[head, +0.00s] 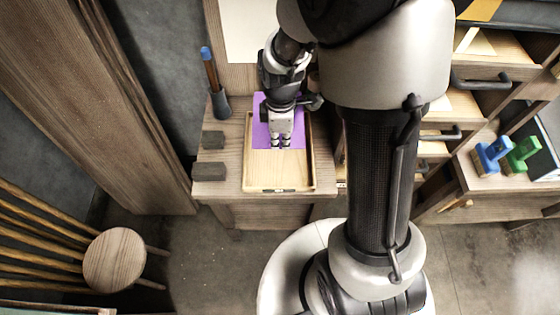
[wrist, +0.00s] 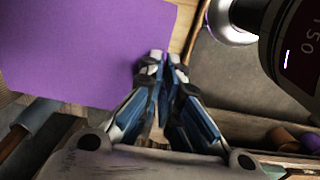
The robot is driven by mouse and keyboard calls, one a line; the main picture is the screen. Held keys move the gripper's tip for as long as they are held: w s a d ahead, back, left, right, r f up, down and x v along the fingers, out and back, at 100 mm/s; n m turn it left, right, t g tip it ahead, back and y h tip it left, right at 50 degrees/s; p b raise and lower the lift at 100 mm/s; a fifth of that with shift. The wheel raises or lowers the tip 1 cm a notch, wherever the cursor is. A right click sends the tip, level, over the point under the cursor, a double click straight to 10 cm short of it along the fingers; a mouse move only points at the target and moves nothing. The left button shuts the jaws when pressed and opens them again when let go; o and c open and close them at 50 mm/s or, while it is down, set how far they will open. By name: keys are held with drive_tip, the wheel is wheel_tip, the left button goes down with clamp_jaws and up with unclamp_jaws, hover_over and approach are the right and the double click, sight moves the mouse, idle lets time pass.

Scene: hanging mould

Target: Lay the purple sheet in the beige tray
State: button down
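The purple sheet (head: 262,120) is a flat rectangle over the far part of the beige tray (head: 262,180), whose near part is bare wood. My gripper (head: 280,147) is above the tray, at the sheet's near edge. In the wrist view the sheet (wrist: 80,45) fills the upper left. My fingertips (wrist: 163,56) are close together at its edge and look shut on it. Whether the sheet touches the tray floor cannot be told.
A pale panel (head: 248,30) hangs behind. Drawers and blue and green tools (head: 490,155) are at right. A stool (head: 114,260) stands at lower left.

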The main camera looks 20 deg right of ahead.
sight(280, 172)
wheel_tip(280, 172, down, 14)
drive_tip(key=b, duration=0.4)
drive_tip(key=shift+w+f, duration=0.1)
drive_tip(key=shift+f, duration=0.1)
drive_tip(key=shift+f+b, duration=0.15)
drive_tip(key=shift+b, duration=0.15)
drive_tip(key=c, duration=1.8)
unclamp_jaws()
drive_tip(key=shift+r, duration=0.2)
